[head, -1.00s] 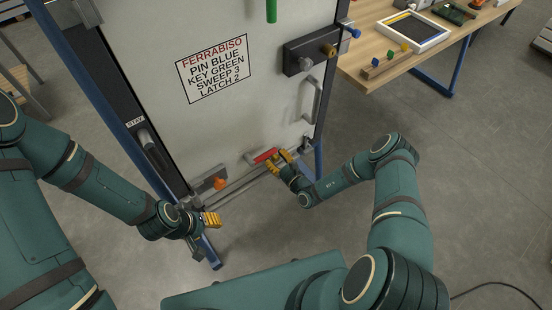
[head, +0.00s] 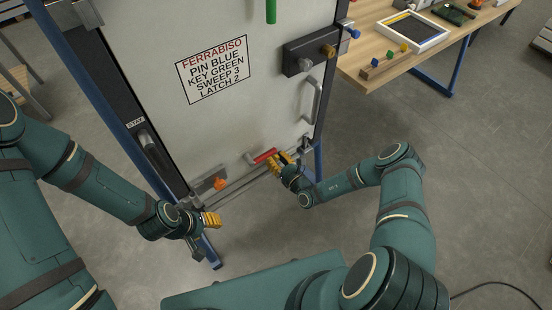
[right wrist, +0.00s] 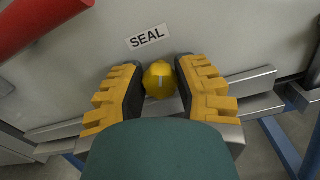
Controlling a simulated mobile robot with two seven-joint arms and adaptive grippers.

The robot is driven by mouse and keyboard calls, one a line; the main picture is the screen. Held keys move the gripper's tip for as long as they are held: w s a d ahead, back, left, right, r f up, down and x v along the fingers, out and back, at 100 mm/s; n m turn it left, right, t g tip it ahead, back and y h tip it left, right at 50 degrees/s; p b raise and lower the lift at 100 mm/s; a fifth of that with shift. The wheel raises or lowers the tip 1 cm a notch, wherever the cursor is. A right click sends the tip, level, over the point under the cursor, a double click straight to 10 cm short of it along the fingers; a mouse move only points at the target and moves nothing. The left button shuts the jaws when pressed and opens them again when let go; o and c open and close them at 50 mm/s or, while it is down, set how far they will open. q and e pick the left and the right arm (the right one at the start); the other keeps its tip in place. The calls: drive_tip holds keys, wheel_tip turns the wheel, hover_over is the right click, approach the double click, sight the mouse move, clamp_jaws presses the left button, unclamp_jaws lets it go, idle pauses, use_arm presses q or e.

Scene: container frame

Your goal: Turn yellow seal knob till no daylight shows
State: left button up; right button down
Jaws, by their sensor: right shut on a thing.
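The yellow seal knob (right wrist: 158,82) sits low on the pale door (head: 160,130), under a SEAL label (right wrist: 147,37). It has a pale mark on its face. In the right wrist view my right gripper (right wrist: 160,76) has its yellow-padded fingers on either side of the knob, shut on it. In the head view this gripper (head: 281,159) is at the door's lower edge and hides the knob. Silver bars (right wrist: 250,82) run along the door's bottom; I cannot tell whether daylight shows there. My left gripper (head: 211,219) is near the door's lower left corner; its jaw opening is unclear.
A red handle (head: 264,155) is just left of my right gripper. An orange knob (head: 219,183) is at the lower left of the door, and a grey pull handle (head: 311,101) at its right. A wooden table (head: 377,48) stands at the right. Floor at right is clear.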

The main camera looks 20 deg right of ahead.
drive_tip(key=m, duration=0.6)
drive_tip(key=shift+w+d+r+m, duration=0.1)
drive_tip(key=shift+d+m, duration=0.05)
drive_tip(key=shift+m, duration=0.15)
drive_tip(key=m, duration=1.2)
drive_tip(key=shift+m, duration=0.4)
drive_tip(key=m, duration=0.5)
drive_tip(key=shift+f+m, duration=0.2)
drive_tip(key=shift+m, duration=0.1)
drive_tip(key=c, duration=0.6)
unclamp_jaws()
drive_tip(key=shift+f, duration=0.1)
